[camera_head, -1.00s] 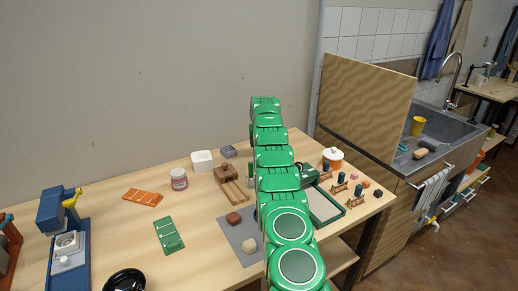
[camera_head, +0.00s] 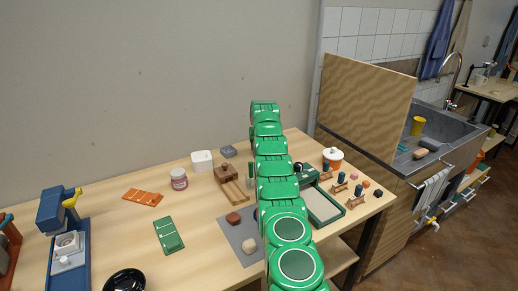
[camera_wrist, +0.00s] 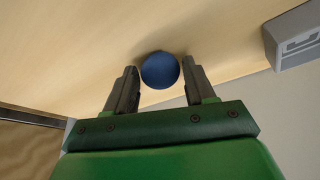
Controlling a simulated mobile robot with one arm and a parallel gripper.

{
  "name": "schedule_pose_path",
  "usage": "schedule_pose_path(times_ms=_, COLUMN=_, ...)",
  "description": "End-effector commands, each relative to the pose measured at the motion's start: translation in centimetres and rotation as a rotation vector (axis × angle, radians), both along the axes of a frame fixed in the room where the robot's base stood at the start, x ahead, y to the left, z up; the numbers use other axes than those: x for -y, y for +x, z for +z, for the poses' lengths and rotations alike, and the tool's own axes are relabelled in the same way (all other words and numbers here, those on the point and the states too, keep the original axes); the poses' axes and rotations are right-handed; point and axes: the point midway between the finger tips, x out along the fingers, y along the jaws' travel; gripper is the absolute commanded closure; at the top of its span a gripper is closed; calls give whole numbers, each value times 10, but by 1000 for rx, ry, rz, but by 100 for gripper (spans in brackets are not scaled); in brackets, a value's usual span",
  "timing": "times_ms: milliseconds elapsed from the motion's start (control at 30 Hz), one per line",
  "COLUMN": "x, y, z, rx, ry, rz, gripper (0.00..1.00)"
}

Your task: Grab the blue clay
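The blue clay (camera_wrist: 160,70) is a round dark blue ball on the light wood surface in the wrist view. My gripper (camera_wrist: 160,74) is open, with one dark finger on each side of the ball near the fingertips. A small gap shows between the ball and each finger. In the head view my green arm hides the gripper and most or all of the ball.
A grey block (camera_wrist: 292,38) stands to the right in the wrist view. The table (camera_head: 205,205) bears a grey mat (camera_head: 240,254) with a brown lump (camera_head: 233,218) and a pale lump (camera_head: 249,246), a brown wooden tool (camera_head: 227,174) and a green-rimmed tray (camera_head: 341,217).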

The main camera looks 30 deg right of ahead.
Motion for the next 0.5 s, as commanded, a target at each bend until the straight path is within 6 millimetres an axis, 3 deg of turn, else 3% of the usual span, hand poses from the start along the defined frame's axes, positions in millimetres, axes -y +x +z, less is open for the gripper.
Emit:
schedule_pose_path(times_ms=233, x=0, y=0, z=0, rx=0, ry=0, rz=0, gripper=65)
schedule_pose_path(times_ms=500, x=0, y=0, z=0, rx=0, ry=0, rz=0, gripper=68)
